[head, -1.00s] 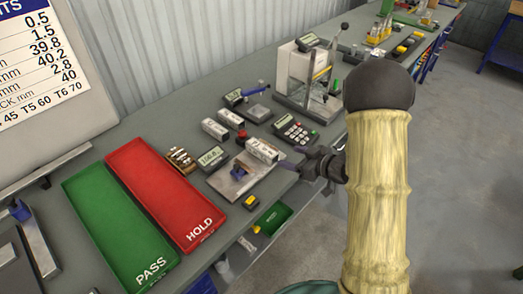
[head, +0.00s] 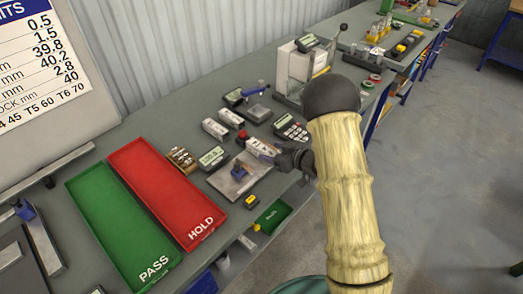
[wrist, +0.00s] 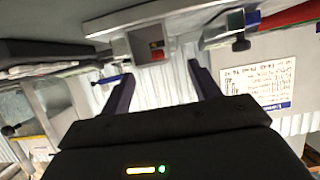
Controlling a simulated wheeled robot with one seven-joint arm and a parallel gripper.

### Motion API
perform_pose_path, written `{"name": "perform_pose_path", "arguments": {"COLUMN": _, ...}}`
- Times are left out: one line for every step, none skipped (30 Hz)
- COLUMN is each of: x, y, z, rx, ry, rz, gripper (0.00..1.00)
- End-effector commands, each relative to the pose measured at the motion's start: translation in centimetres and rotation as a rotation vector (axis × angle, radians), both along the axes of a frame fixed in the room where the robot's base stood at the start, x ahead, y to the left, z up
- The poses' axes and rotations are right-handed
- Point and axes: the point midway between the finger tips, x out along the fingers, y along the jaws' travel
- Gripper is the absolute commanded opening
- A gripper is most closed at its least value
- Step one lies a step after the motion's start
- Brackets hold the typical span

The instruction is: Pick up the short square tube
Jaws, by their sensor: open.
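Two pale, printed square tubes lie on the bench in the head view. One (head: 215,129) lies farther back; the other (head: 262,149) is at the back right of a grey metal plate (head: 225,186). I cannot tell for sure which is the short one. My gripper (head: 279,156) is at the right end of the nearer tube and partly hides it. In the wrist view my gripper (wrist: 163,84) is open, with nothing between its fingers. A grey hollow square end (wrist: 130,47), likely the nearer tube, shows beyond the fingertips; contact is not visible.
A green PASS tray (head: 100,200) and a red HOLD tray (head: 195,233) lie at left. A digital readout (head: 212,157), a keypad device (head: 291,128) and a small yellow-black item (head: 250,200) sit close around the plate. The aisle at right is clear.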

Motion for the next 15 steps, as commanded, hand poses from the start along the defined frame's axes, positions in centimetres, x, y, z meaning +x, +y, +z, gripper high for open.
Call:
{"name": "perform_pose_path", "arguments": {"x": 0.5, "y": 0.5, "z": -0.1, "rx": -0.001, "ry": 0.0, "rz": 0.002, "gripper": 0.62}}
{"name": "perform_pose_path", "arguments": {"x": 0.7, "y": 0.8, "z": -0.2, "rx": -0.001, "ry": 0.001, "rz": 0.003, "gripper": 0.62}}
{"name": "perform_pose_path", "arguments": {"x": 1.1, "y": 1.1, "z": -0.5, "rx": -0.002, "ry": 0.001, "rz": 0.004, "gripper": 0.62}}
{"name": "perform_pose_path", "arguments": {"x": 1.4, "y": 1.5, "z": -0.7, "rx": -0.001, "ry": 0.0, "rz": 0.004, "gripper": 0.62}}
{"name": "perform_pose_path", "arguments": {"x": 1.6, "y": 1.8, "z": -0.9, "rx": -0.001, "ry": 0.0, "rz": 0.003, "gripper": 0.62}}
{"name": "perform_pose_path", "arguments": {"x": 1.9, "y": 2.1, "z": -1.1, "rx": -0.002, "ry": 0.0, "rz": 0.003, "gripper": 0.62}}
{"name": "perform_pose_path", "arguments": {"x": 2.0, "y": 2.3, "z": -1.1, "rx": -0.001, "ry": 0.0, "rz": 0.003, "gripper": 0.62}}
{"name": "perform_pose_path", "arguments": {"x": 2.1, "y": 2.4, "z": -1.2, "rx": -0.002, "ry": -0.001, "rz": 0.002, "gripper": 0.62}}
{"name": "perform_pose_path", "arguments": {"x": 2.2, "y": 2.5, "z": -1.3, "rx": -0.001, "ry": 0.0, "rz": 0.0, "gripper": 0.62}}
{"name": "perform_pose_path", "arguments": {"x": 2.3, "y": 2.5, "z": -1.4, "rx": -0.001, "ry": 0.0, "rz": 0.0, "gripper": 0.62}}
{"name": "perform_pose_path", "arguments": {"x": 2.3, "y": 2.5, "z": -1.4, "rx": -0.001, "ry": 0.0, "rz": -0.001, "gripper": 0.62}}
{"name": "perform_pose_path", "arguments": {"x": 2.3, "y": 2.4, "z": -1.4, "rx": -0.001, "ry": 0.0, "rz": -0.001, "gripper": 0.62}}
{"name": "perform_pose_path", "arguments": {"x": 2.3, "y": 2.4, "z": -1.4, "rx": 0.0, "ry": 0.0, "rz": -0.001, "gripper": 0.62}}
{"name": "perform_pose_path", "arguments": {"x": 2.3, "y": 2.4, "z": -1.4, "rx": 0.0, "ry": 0.0, "rz": -0.001, "gripper": 0.62}}
{"name": "perform_pose_path", "arguments": {"x": 2.3, "y": 2.4, "z": -1.4, "rx": 0.0, "ry": 0.0, "rz": -0.001, "gripper": 0.62}}
